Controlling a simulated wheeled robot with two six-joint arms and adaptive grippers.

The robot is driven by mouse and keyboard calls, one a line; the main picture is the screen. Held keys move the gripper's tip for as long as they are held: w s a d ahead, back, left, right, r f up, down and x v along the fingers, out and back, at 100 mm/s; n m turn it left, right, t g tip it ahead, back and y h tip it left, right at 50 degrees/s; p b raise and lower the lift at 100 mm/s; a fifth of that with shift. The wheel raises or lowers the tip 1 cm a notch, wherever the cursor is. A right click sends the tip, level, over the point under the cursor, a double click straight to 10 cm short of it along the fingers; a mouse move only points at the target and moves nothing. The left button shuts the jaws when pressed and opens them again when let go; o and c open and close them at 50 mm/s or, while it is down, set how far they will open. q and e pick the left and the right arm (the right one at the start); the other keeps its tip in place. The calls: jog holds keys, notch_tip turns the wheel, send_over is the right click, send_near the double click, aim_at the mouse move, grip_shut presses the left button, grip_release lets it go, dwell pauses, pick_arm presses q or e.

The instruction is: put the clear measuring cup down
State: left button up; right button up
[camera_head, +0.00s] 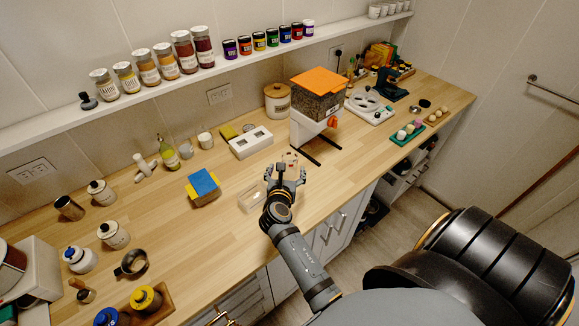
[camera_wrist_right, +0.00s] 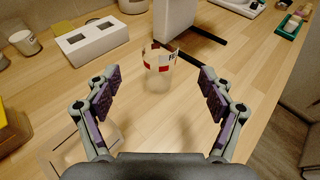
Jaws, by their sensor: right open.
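The clear measuring cup (camera_wrist_right: 158,78) has red markings and stands upright on the wooden counter in the right wrist view. It also shows, small and partly hidden by the gripper, in the head view (camera_head: 290,158). My right gripper (camera_wrist_right: 160,88) is open, with its two fingers spread wide to either side of the cup. Bare counter shows between the fingers and the cup, and neither finger seems to touch it. In the head view my right gripper (camera_head: 289,174) is at the counter's front part, just nearer than the cup. My left gripper is not in view.
A dispenser with an orange lid (camera_head: 319,82) stands behind the cup, its dark feet close by. A white two-hole box (camera_head: 250,142) is at the back left. A clear rectangular container (camera_head: 250,198) lies left of the gripper. A blue and yellow stack (camera_head: 203,187) sits farther left.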

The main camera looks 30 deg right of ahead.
aim_at(291, 152)
jog(key=b+x, duration=0.3)
jog(key=x, duration=0.1)
jog(key=shift+w+d+f, duration=0.15)
jog(key=shift+d+f, duration=0.1)
jog(key=shift+d, duration=0.05)
jog(key=shift+w+d, duration=0.25)
jog(key=shift+w, duration=0.15)
jog(key=shift+w+f+b, duration=0.1)
jog(key=shift+f+b, duration=0.1)
jog(key=shift+b, duration=0.3)
jog(key=b+x, duration=0.4)
jog(key=shift+w+d+f, duration=0.1)
jog(key=shift+w+f, duration=0.05)
jog(key=shift+f, duration=0.1)
jog(key=shift+w+d, duration=0.15)
jog(key=shift+r, duration=0.25)
jog(key=shift+c, duration=1.2)
jog(key=c, duration=1)
